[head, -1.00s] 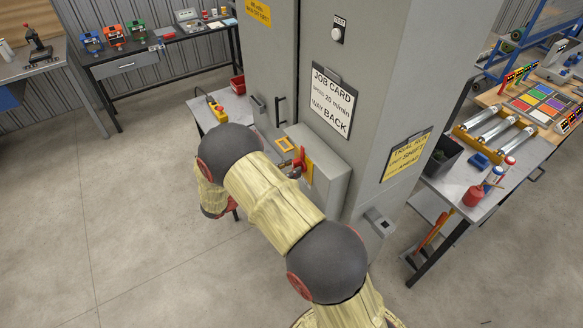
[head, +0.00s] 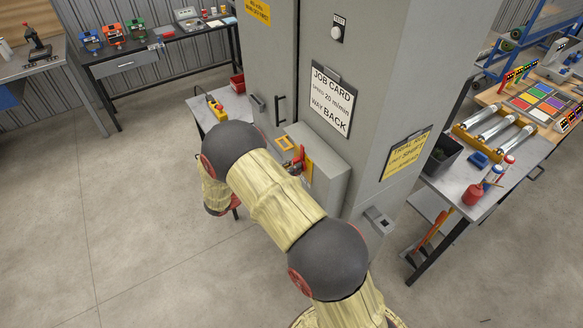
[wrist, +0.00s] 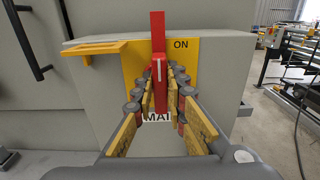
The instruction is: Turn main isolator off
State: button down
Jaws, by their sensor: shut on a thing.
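The main isolator is a grey box (wrist: 230,75) on the cabinet front, with a yellow plate (wrist: 188,78) and a red handle (wrist: 158,30). In the wrist view the handle points straight up, beside the word ON; a label starting "MAI" is partly hidden below. My gripper (wrist: 160,92) is shut on the red handle, its fingers on both sides of the lower part. In the head view the box (head: 328,178) shows beyond my arm, with the red handle (head: 299,158) on its face. My gripper is mostly hidden there.
A yellow bracket (wrist: 95,50) sticks out at the box's upper left. A black door handle (wrist: 28,45) is on the cabinet at left. A side table with a yellow pendant (head: 214,106) stands behind my arm. A workbench (head: 460,180) is at right. The floor at left is clear.

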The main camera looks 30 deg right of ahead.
jog(key=shift+n, duration=0.3)
jog(key=n+p, duration=0.2)
jog(key=n, duration=0.3)
jog(key=n+p, duration=0.3)
jog(key=n, duration=0.3)
jog(key=w+n+p, duration=0.1)
jog(key=n+p, duration=0.2)
jog(key=n, duration=0.3)
jog(key=shift+f, duration=0.35)
jog(key=shift+n, duration=0.3)
dwell(0.4)
jog(key=c, duration=1.8)
grip_release()
jog(key=shift+a+f, duration=0.1)
jog(key=shift+a, duration=0.05)
